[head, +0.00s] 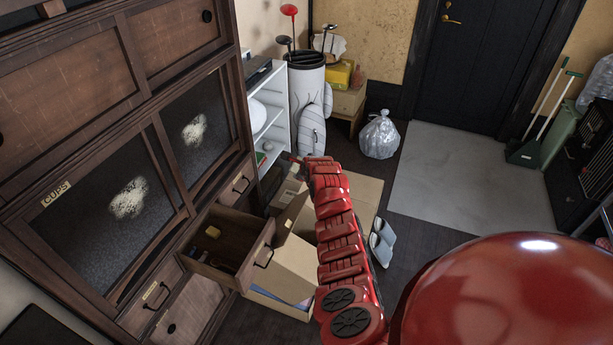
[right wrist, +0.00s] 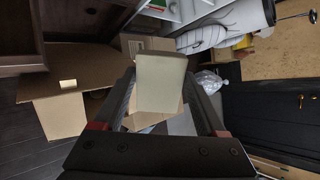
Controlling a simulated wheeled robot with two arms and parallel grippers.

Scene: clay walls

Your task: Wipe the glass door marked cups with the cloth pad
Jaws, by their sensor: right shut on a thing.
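The glass door marked cups (head: 95,228) is the lower left pane of the dark wooden cabinet, with a "CUPS" label (head: 55,194) at its upper left. A pale smudge (head: 128,198) lies near the middle of its glass. In the right wrist view, my right gripper (right wrist: 160,76) is shut on a flat, cream, square pad (right wrist: 158,88), which looks like the cloth pad. In the head view my right arm reaches forward, right of the cabinet and apart from the glass. The gripper and pad cannot be made out clearly there. My left gripper is out of view.
A second glass door (head: 205,125) also has a pale smudge. An open drawer (head: 262,250) juts out below the doors, holding a small yellow item (head: 212,231). Open cardboard boxes (head: 285,268), slippers (head: 381,242) and a white shelf (head: 272,120) stand nearby. The grey mat (head: 460,185) is clear.

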